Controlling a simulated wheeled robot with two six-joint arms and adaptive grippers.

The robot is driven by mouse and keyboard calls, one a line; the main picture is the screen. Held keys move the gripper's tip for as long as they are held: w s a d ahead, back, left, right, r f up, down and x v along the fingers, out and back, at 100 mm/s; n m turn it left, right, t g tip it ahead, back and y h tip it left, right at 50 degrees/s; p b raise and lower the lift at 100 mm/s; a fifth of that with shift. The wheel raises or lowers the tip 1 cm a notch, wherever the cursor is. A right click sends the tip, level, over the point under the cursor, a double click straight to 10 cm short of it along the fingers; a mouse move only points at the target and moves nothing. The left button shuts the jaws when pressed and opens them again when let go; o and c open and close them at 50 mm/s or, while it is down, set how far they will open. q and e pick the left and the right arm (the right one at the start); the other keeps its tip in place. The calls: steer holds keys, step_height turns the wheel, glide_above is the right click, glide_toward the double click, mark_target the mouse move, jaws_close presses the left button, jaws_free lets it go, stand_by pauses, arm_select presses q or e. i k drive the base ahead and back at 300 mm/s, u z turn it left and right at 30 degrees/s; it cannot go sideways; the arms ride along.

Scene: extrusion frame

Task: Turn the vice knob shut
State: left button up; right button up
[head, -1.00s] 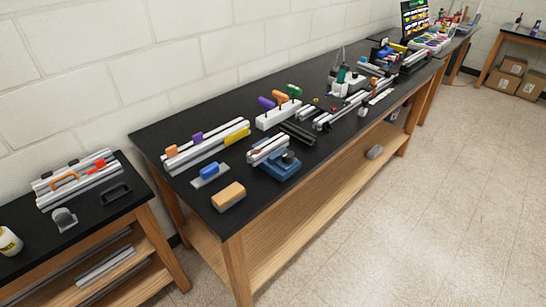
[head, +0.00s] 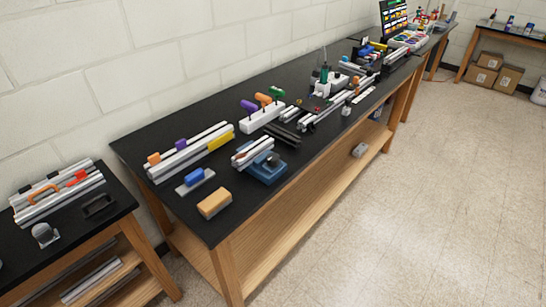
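A blue vice (head: 268,171) sits near the front edge of the long black-topped bench (head: 150,137). A short silver extrusion (head: 250,153) lies across the top of the vice. A dark round knob (head: 273,160) shows on the right side of the vice. The gap between the jaws is too small to judge from here. Neither of my grippers is in view.
A tan block (head: 214,203) and a blue-handled tool (head: 194,177) lie left of the vice. Behind stands a white holder (head: 258,121) with coloured handles. Dark bars (head: 283,136) lie behind right. The floor (head: 420,200) in front is clear.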

mark_target(272, 159)
steer(key=z, duration=2.95)
steer(key=k, duration=2.3)
steer(key=u, duration=0.85)
